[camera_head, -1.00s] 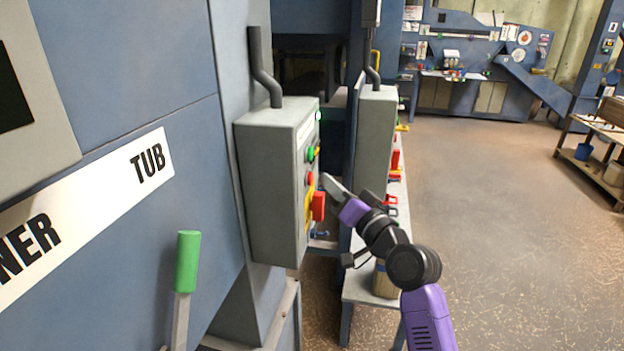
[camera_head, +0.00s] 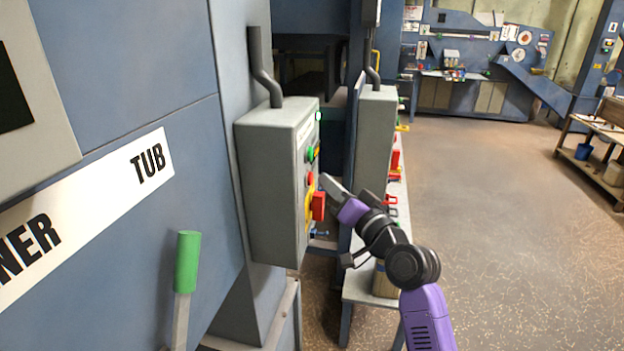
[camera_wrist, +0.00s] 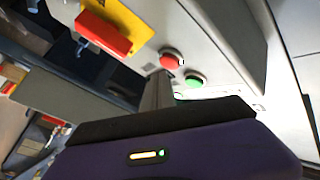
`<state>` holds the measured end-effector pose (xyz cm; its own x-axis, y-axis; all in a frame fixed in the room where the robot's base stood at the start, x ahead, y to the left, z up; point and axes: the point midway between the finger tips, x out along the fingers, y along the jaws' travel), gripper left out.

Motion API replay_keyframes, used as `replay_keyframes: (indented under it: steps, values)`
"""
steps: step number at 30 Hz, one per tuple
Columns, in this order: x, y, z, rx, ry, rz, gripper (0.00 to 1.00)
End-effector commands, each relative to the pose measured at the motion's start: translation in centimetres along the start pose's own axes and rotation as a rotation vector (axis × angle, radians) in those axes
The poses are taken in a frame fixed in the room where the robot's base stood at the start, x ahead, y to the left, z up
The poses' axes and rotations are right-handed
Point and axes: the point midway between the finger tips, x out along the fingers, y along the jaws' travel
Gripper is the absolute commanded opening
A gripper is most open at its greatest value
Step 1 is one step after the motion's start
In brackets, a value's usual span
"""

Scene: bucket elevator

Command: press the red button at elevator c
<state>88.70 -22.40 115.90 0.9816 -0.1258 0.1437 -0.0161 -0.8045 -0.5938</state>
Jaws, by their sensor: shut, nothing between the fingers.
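A grey control box (camera_head: 270,185) is mounted on the blue machine, left of centre in the head view. Its right-hand face bears a small red button (camera_head: 309,179), a green button (camera_head: 311,153) above it and a red handle on a yellow plate (camera_head: 318,205) below. In the wrist view the red button (camera_wrist: 171,59) is just beyond my fingertips, beside the green button (camera_wrist: 194,79). My gripper (camera_head: 324,179) is shut and empty, pointing at this face close to the red button. I cannot tell whether the tip touches it. No elevator letter is readable.
The red handle (camera_wrist: 104,33) juts out near the red button in the wrist view. A second grey box (camera_head: 376,140) stands just behind my gripper. A green-tipped lever (camera_head: 187,262) is at the front left. Open floor (camera_head: 500,220) lies to the right.

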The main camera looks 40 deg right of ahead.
Motion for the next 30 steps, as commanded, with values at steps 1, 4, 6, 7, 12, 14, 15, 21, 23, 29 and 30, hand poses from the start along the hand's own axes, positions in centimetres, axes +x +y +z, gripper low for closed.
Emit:
replay_keyframes:
  steps: [1, 4, 6, 7, 12, 14, 15, 21, 23, 29, 30]
  values:
    - [0.13, -0.13, 0.06, 0.0, -0.001, -0.001, 0.0]
    - [0.38, -0.31, 0.2, 0.0, 0.0, 0.0, 0.0]
    - [0.48, -0.4, 0.28, 0.0, 0.0, -0.001, 0.0]
    - [0.5, -0.42, 0.3, 0.0, 0.001, -0.001, 0.0]
    - [0.49, -0.39, 0.32, 0.0, 0.001, 0.0, 0.0]
    - [0.49, -0.39, 0.32, 0.0, 0.0, 0.0, 0.0]
    - [0.49, -0.39, 0.32, 0.0, 0.0, 0.0, 0.0]
    - [0.58, -0.46, 0.38, 0.0, 0.0, -0.001, 0.0]
    - [0.62, -0.51, 0.41, 0.0, 0.0, -0.001, 0.0]
    - [0.78, -0.62, 0.52, 0.0, 0.0, -0.001, 0.0]
    - [0.81, -0.64, 0.54, 0.0, 0.0, -0.001, 0.0]
